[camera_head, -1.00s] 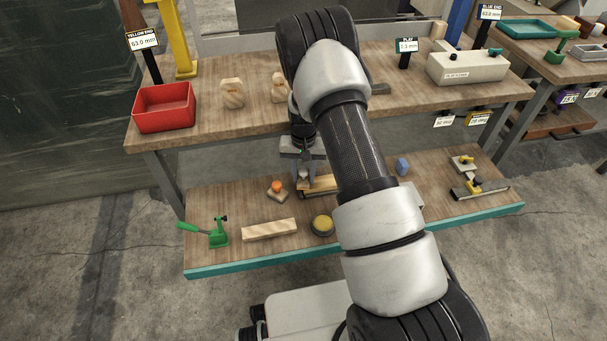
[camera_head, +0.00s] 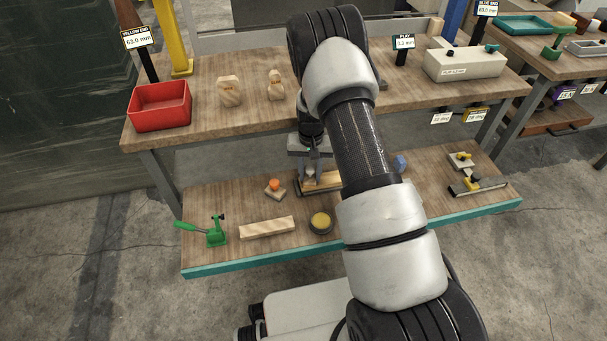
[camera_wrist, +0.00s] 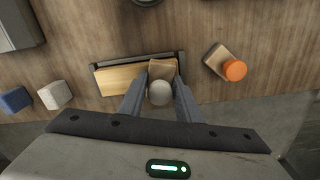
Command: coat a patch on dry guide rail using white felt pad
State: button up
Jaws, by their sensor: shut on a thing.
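My gripper (camera_wrist: 160,99) is shut on the pale grey-white knob (camera_wrist: 160,93) of a small brown block, which I take to be the white felt pad (camera_wrist: 163,70). Its underside and any felt are hidden. The block sits over the right part of a pale wooden piece with a dark bar along its far edge, likely the dry guide rail (camera_wrist: 120,78). I cannot tell whether they touch. In the head view the rail (camera_head: 328,183) lies on the lower shelf, partly behind my arm, with my gripper (camera_head: 310,176) at its left part.
An orange-knobbed block (camera_head: 275,188) stands close left of the rail. A yellow-topped round tin (camera_head: 320,222), a wooden bar (camera_head: 267,228) and a green clamp (camera_head: 214,233) lie in front. A blue block (camera_head: 400,163) is to the right. The upper shelf (camera_head: 200,110) overhangs behind.

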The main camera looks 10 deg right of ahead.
jog(key=shift+d+f, duration=0.15)
jog(key=shift+d, duration=1.9)
jog(key=shift+d+f, duration=0.1)
jog(key=shift+d, duration=1.95)
jog(key=shift+d+r, duration=0.15)
jog(key=shift+d, duration=1.4)
jog(key=shift+a, duration=0.15)
jog(key=shift+a, duration=7)
jog(key=shift+r+p, duration=1.8)
jog(key=shift+r, duration=1.2)
